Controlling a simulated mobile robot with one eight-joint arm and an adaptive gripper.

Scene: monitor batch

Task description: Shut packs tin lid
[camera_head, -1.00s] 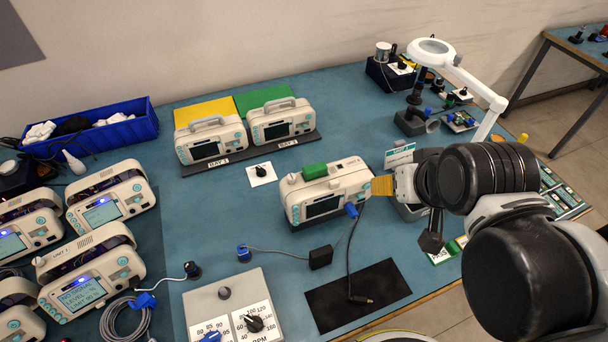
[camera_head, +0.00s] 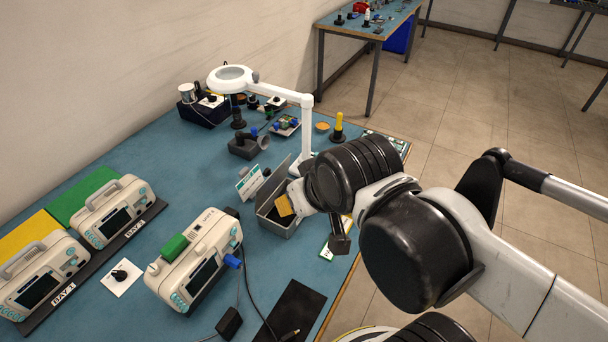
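The packs tin (camera_head: 279,229) is a small grey metal box near the right edge of the blue bench. Its lid (camera_head: 272,184) stands raised at the back, tilted up, so the tin is open. My gripper (camera_head: 285,205) comes in from the right, with an orange-brown pad showing at its end, in front of the tin's opening. It covers part of the tin and its contents. I cannot tell whether it touches the tin, or whether its fingers are open or shut.
A white-and-green card (camera_head: 250,184) stands beside the lid. A cream monitor (camera_head: 196,262) with a green block on top stands left of the tin. A magnifier lamp (camera_head: 305,130) rises behind it, close to my arm. A black mat (camera_head: 292,309) lies in front.

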